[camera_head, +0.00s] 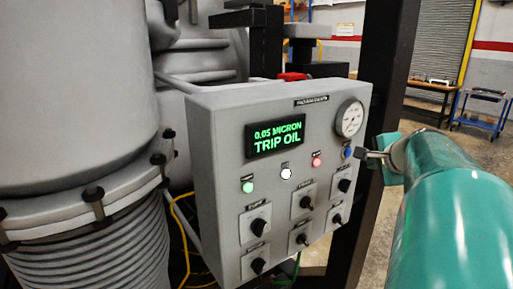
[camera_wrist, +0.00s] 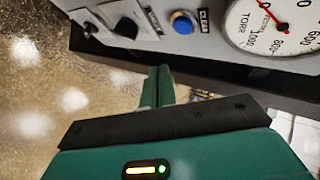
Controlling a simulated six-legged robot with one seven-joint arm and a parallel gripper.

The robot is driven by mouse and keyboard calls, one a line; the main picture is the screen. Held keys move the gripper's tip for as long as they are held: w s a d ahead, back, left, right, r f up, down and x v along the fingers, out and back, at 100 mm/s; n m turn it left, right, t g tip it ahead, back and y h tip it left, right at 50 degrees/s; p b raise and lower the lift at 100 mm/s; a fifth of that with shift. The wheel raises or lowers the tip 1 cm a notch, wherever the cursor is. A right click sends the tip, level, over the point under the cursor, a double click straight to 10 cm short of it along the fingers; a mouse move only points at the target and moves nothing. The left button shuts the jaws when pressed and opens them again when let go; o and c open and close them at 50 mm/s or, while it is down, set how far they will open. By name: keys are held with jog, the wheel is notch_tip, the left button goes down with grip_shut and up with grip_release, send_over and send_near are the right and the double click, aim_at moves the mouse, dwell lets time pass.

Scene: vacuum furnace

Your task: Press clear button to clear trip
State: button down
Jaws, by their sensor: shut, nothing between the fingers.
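The blue clear button (camera_head: 347,152) is at the right end of the button row on the grey control panel (camera_head: 225,140). In the wrist view the blue button (camera_wrist: 182,22) sits beside a "CLEAR" label at the top. My gripper (camera_head: 361,154) is shut and empty, its tip just right of the button in the head view. In the wrist view the shut fingers (camera_wrist: 160,72) are below the button with a visible gap. The display (camera_head: 277,136) reads "0.05 MICRON TRIP OIL" in green.
A pressure gauge (camera_head: 349,117) is above the blue button. Red (camera_head: 316,162), white (camera_head: 286,174) and green (camera_head: 248,187) buttons lie to its left, with several black knobs (camera_head: 344,185) below. A large grey vessel (camera_head: 75,90) stands left. A dark post (camera_head: 385,80) rises behind the panel.

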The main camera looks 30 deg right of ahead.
jog(key=shift+w+a, duration=0.1)
jog(key=shift+w, duration=1.95)
dwell(0.4)
jog(key=shift+w, duration=0.4)
jog(key=shift+w+a, duration=0.1)
jog(key=shift+w, duration=0.3)
dwell(0.6)
jog(key=shift+s, duration=0.8)
jog(key=shift+s+d, duration=0.15)
jog(key=shift+s, duration=1.1)
jog(key=shift+s+d, duration=0.15)
jog(key=shift+s, duration=1.1)
